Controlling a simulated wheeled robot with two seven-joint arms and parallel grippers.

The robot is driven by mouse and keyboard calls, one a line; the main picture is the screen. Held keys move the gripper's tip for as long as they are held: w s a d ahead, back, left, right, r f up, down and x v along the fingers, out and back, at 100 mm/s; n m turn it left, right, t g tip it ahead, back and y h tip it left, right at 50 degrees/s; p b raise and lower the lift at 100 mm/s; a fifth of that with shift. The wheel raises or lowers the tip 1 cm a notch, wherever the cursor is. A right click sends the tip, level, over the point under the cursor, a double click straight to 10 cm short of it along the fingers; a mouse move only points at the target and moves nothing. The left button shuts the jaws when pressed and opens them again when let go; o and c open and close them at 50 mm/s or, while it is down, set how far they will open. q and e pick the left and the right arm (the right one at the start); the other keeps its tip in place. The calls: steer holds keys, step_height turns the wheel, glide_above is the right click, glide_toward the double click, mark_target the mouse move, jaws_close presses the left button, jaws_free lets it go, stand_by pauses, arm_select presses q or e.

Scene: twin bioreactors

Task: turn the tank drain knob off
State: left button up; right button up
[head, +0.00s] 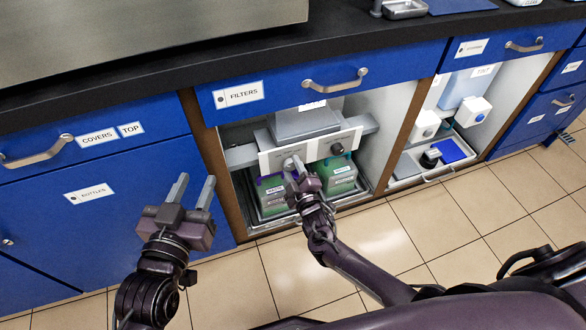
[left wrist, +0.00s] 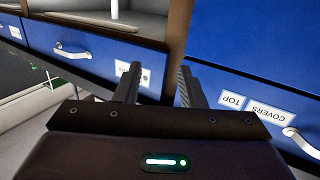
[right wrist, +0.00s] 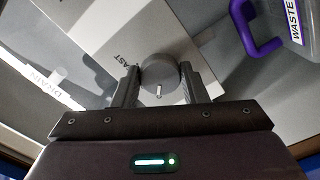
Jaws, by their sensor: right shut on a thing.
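A round grey knob (right wrist: 160,72) with a pale pointer mark sits between the fingers of my right gripper (right wrist: 160,78), which is shut on it. The pointer faces down the picture, toward the gripper. A white plate behind it has partly hidden lettering, and "DRAIN" (right wrist: 44,82) reads on a strip to the left. In the head view my right gripper (head: 293,166) is at the left part of the white panel (head: 310,150) and hides this knob. My left gripper (head: 193,187) is open and empty in front of the blue cabinet.
A second, dark knob (head: 337,149) is on the panel's right part. Green containers (head: 337,176) stand below the panel in a tray; one with a purple handle (right wrist: 262,42) is close to my right gripper.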

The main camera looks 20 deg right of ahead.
steer(key=o, duration=1)
steer(key=shift+s, duration=0.1)
steer(key=s+p, duration=0.1)
steer(key=s, duration=0.2)
steer(key=shift+s, duration=0.25)
arm_select(q)
steer(key=s+a+f+g+y, duration=0.1)
steer(key=s+f+g, duration=0.3)
steer(key=f, duration=0.3)
steer(key=s+f+g+y+p, duration=0.1)
steer(key=s+f+g, duration=0.3)
steer(key=f, duration=0.4)
steer(key=shift+s+a+f+g+y, duration=0.25)
steer(key=shift+s+a+g+y, duration=0.15)
steer(key=shift+s+y, duration=0.15)
arm_select(e)
glide_toward(292, 167)
steer(key=shift+w, duration=0.6)
